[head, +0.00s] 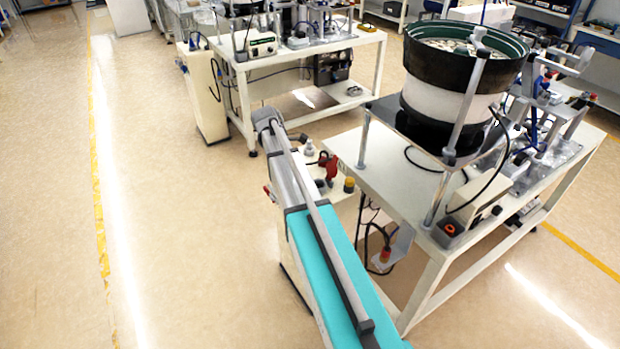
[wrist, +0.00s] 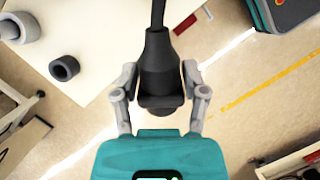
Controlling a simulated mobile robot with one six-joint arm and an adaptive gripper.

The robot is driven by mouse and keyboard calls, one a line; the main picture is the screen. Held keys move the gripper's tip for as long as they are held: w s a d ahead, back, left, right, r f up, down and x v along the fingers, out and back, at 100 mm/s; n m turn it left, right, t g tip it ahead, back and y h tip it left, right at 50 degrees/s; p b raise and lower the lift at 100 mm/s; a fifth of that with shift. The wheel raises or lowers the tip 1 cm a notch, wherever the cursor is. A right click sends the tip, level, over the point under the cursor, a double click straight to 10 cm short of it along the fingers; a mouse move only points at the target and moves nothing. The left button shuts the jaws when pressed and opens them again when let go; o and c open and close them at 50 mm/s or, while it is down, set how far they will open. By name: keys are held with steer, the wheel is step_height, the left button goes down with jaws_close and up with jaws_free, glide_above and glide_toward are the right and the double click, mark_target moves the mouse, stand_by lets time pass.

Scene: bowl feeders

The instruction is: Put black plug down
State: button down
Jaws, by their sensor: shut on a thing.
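The black plug (wrist: 160,62) is in the wrist view, with its dark cable running up out of the top of the picture. My gripper (wrist: 159,80) is shut on the plug's thick body, with one grey finger on each side. The plug appears in front of a white tabletop edge and the floor; its height above them cannot be told. Neither my gripper nor the held plug can be made out in the head view.
In the wrist view, a white tabletop (wrist: 100,35) carries a dark ring-shaped part (wrist: 64,68) and grey cylinders (wrist: 22,27). Floor at left (head: 170,230) is clear.

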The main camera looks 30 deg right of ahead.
steer(key=w+d+r+n+t+h+b, duration=0.1)
steer(key=w+d+r+n+h+b, duration=0.2)
steer(key=d+h+b, duration=0.3)
steer(key=w+d+r+n+t+h+b, duration=0.1)
steer(key=w+d+r+n+h+b, duration=0.2)
steer(key=d+h+b, duration=0.3)
steer(key=shift+w+d+n+t+h, duration=0.4)
steer(key=shift+w+d+n+h, duration=0.25)
steer(key=shift+d+h, duration=1.8)
steer(key=shift+s+d+r+y, duration=0.1)
steer(key=shift+d+y, duration=0.3)
steer(key=shift+y, duration=0.05)
steer(key=a+f+b, duration=0.2)
steer(key=a+b, duration=0.1)
steer(key=a, duration=0.1)
steer(key=s+a+f+b, duration=0.1)
steer(key=a+f+b, duration=0.1)
steer(key=a+f, duration=0.1)
steer(key=a+f+b, duration=0.3)
steer(key=a, duration=0.2)
steer(key=shift+s+f+b, duration=0.15)
steer(key=shift+s+b, duration=0.2)
steer(key=shift+a+f+b, duration=0.35)
steer(key=shift+a, duration=0.15)
steer(key=shift+f, duration=0.1)
